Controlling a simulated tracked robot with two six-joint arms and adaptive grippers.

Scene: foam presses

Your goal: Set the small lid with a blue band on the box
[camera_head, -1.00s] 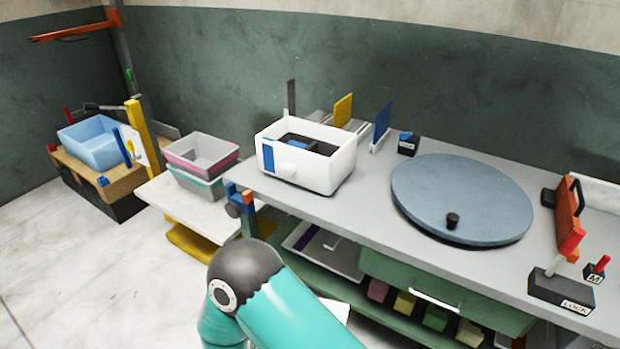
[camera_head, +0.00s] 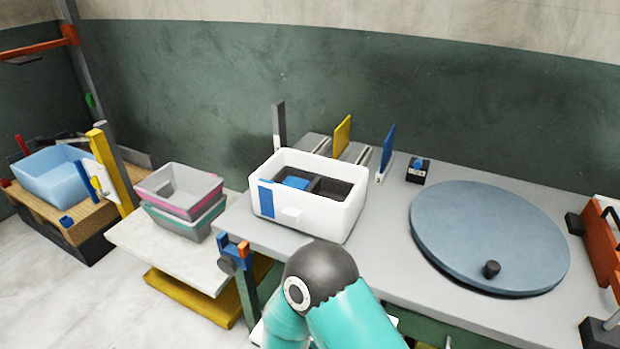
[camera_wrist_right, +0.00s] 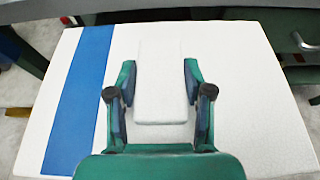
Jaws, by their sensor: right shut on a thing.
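The white box (camera_head: 325,217) with a blue patch on its front stands open on the near left part of the grey bench. It has dark compartments inside and a blue piece in one of them. In the right wrist view the white lid (camera_wrist_right: 245,95) with a blue band (camera_wrist_right: 75,105) fills most of the picture. My right gripper (camera_wrist_right: 158,75) is shut on the lid's raised white grip block (camera_wrist_right: 160,50), one finger on each side. In the head view my arm hides the gripper and nearly all of the lid. My left gripper is not in view.
Stacked grey bins (camera_head: 180,200) stand on a white side table left of the bench (camera_head: 385,235). A round blue-grey disc (camera_head: 490,235) with a black knob lies right of the box. Yellow (camera_head: 342,135) and blue (camera_head: 387,150) upright plates stand behind it. A blue-and-orange clamp (camera_head: 233,252) sits at the bench corner.

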